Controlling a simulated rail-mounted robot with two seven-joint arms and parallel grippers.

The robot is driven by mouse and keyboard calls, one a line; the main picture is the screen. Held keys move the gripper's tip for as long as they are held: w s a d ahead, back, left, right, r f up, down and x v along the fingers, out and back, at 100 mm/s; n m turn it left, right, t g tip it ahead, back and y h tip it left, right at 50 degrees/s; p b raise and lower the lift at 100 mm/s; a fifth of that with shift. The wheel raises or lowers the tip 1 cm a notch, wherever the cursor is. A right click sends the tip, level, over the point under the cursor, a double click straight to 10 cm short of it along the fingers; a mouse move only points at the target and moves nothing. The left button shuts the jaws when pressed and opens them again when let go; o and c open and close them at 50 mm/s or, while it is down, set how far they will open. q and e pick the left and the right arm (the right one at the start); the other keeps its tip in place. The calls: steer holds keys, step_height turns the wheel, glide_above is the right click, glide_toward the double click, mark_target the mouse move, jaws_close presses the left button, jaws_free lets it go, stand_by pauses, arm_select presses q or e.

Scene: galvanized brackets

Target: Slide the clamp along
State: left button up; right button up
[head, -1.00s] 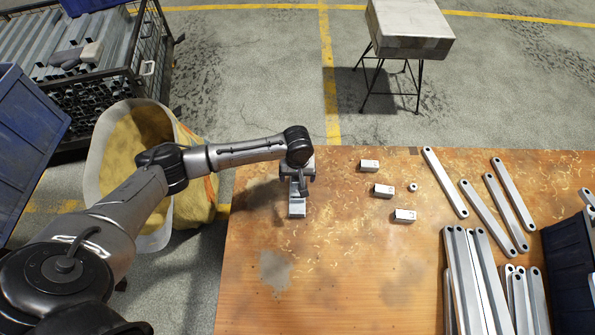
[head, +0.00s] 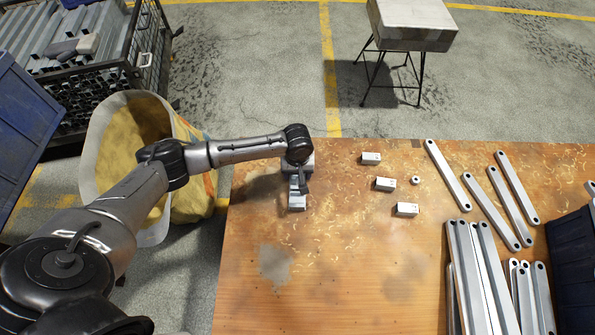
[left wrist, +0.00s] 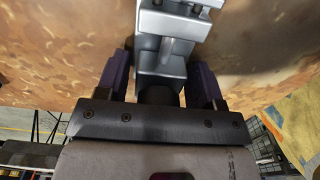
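The clamp, a grey metal block-like piece (head: 297,201), stands on the wooden table near its left back part. In the left wrist view the clamp (left wrist: 162,62) shows as a grey body with a rod, and a dark part lies at its near end. My left gripper (head: 299,182) is over the back of the clamp. Its two purplish fingers (left wrist: 160,80) stand on either side of the clamp, with narrow gaps, so it looks open. The arm's wrist hides part of the clamp in the head view. My right gripper is not in view.
Several small metal blocks (head: 385,184) and a small ring (head: 415,180) lie right of the clamp. Long flat bars (head: 472,275) lie farther right, beside a dark blue bin (head: 577,262). A yellow-lined sack (head: 190,200) stands left of the table (head: 340,290). The table's front middle is clear.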

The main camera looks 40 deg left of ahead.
arm_select(q)
steer(key=c, duration=0.7)
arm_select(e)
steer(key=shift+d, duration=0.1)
arm_select(q)
jaws_close()
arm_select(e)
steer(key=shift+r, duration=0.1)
